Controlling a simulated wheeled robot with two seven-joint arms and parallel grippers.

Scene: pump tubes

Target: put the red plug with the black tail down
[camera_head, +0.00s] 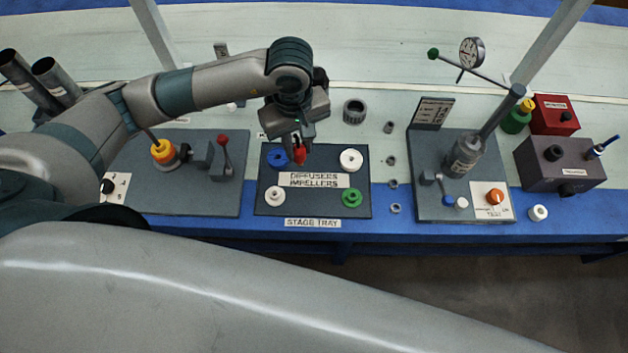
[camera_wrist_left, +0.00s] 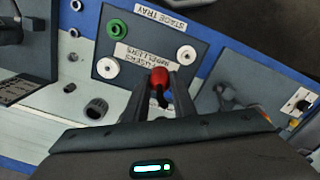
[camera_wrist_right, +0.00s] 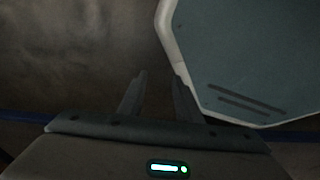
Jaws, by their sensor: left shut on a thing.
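My left gripper (camera_head: 298,147) is shut on the red plug (camera_head: 300,156), holding it over the back part of the dark stage tray (camera_head: 320,208). In the left wrist view the red plug (camera_wrist_left: 160,84) sits between the fingertips (camera_wrist_left: 157,92).
The tray bears a blue ring (camera_head: 277,158), a green ring (camera_head: 352,197) and white rings (camera_head: 350,160) (camera_head: 275,196) around a label. A board with a red-knobbed lever (camera_head: 222,139) is left, a press board (camera_head: 425,208) right. Grey rings (camera_head: 391,160) lie between tray and press.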

